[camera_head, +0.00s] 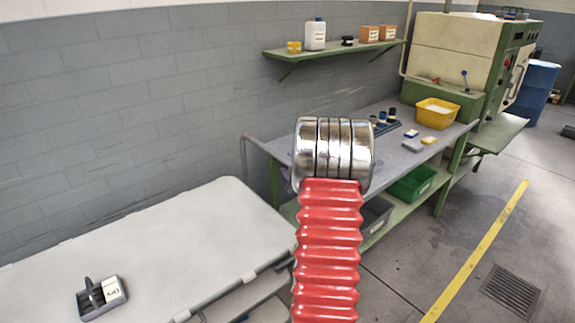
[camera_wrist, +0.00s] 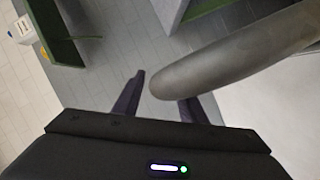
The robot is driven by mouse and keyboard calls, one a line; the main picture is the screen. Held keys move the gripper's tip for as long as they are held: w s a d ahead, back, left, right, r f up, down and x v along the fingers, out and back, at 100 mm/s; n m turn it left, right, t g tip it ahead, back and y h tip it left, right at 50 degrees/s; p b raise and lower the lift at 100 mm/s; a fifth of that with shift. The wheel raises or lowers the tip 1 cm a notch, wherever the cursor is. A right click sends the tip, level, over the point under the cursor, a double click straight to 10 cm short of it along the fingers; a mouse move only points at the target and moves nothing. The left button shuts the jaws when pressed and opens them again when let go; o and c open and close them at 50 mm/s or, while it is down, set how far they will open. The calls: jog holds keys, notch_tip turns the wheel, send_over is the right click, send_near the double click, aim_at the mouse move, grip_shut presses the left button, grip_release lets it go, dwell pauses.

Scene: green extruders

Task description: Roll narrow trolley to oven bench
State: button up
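A long pale-topped table or trolley (camera_head: 190,235) stands at the lower left in the head view, with a rail along its edge; no wheels show. The green-framed bench (camera_head: 398,160) stands along the wall beyond it, ending at the cream and green oven (camera_head: 455,60). My red and chrome arm covers the middle of the head view and my gripper does not show there. In the wrist view my gripper (camera_wrist: 160,88) has its two dark fingers apart. A thick grey rounded bar crosses in front of the right finger; I cannot tell whether it lies between the fingers.
A small grey holder (camera_head: 101,297) sits on the pale top. The bench carries a yellow bin (camera_head: 437,113) and small blocks; a green bin (camera_head: 411,184) is below. A wall shelf (camera_head: 335,50) holds bottles and boxes. The floor right of the bench (camera_head: 490,225) is clear, with a drain grate (camera_head: 511,291).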

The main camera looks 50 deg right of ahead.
jog(key=shift+w+d+f, duration=0.15)
jog(key=shift+w+d, duration=0.1)
jog(key=shift+w, duration=0.2)
jog(key=shift+c, duration=0.7)
grip_shut()
